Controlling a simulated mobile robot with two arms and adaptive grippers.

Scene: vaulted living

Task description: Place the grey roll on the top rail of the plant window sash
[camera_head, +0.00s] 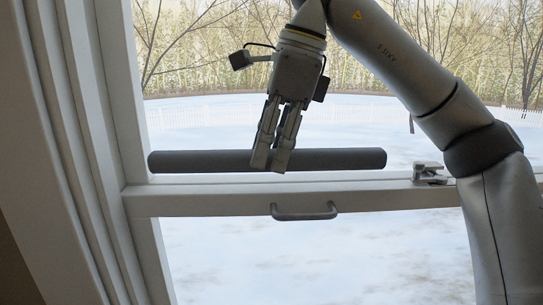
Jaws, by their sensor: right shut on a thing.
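The grey roll (215,161) is a long dark grey cylinder, lying level along the top rail (240,203) of the white window sash. My right gripper (271,159) points down and is shut on the roll near its middle. The roll is right at the rail's upper edge; I cannot tell whether it rests on the rail or hovers just above it. The fingertips hide a short piece of the roll. My left gripper is not in view.
A metal sash lock (430,173) sits on the rail right of the roll. A grey pull handle (304,212) is fixed to the rail's face below. The white window frame (75,130) rises at the left. Snow, a fence and trees show through the glass.

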